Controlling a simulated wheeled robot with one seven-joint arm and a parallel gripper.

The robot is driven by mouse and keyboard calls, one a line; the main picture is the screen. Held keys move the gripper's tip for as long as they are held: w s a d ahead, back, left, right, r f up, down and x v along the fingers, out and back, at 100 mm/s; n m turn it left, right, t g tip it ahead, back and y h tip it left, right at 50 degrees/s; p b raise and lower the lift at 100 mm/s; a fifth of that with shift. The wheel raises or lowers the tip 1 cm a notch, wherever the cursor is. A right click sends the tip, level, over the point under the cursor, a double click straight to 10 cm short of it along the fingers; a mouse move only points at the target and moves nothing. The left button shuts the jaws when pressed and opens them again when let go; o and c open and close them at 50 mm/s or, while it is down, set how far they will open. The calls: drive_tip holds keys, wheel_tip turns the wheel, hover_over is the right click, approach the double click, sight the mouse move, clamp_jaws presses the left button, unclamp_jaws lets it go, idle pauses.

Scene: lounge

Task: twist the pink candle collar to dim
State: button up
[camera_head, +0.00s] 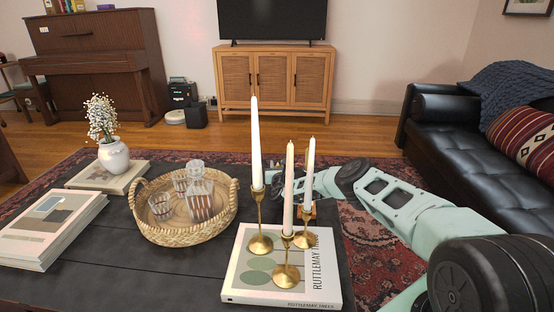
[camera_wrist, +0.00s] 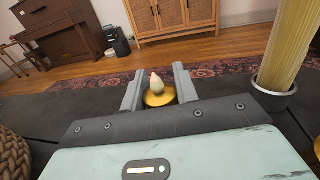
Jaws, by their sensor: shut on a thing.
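Three slim candles stand in brass holders on a white book. The left candle (camera_head: 255,140) is tallest and white. The front middle candle (camera_head: 289,185) looks faintly pinkish, and the right candle (camera_head: 309,170) is pale. My arm comes in from the right, and my gripper is largely hidden behind the candles at holder-cup height. In the wrist view my gripper (camera_wrist: 159,92) has its two grey fingers on either side of a round gold collar (camera_wrist: 158,98) with a pale teardrop-shaped tip above it. I cannot tell for sure which candle this collar belongs to.
The white book (camera_head: 238,286) lies on the dark table (camera_head: 130,270). A wicker tray (camera_head: 142,222) with a decanter and glasses is at its left. A large candle in a cup (camera_wrist: 285,60) stands close at right in the wrist view. A black sofa (camera_head: 470,160) is at right.

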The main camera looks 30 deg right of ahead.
drive_tip(key=shift+d+m+g+h+p, duration=0.1)
drive_tip(key=shift+m+g+h+p, duration=0.3)
drive_tip(key=shift+m+h+p, duration=0.3)
drive_tip(key=o, duration=1)
wheel_tip(320, 180, up, 10)
drive_tip(key=p, duration=0.4)
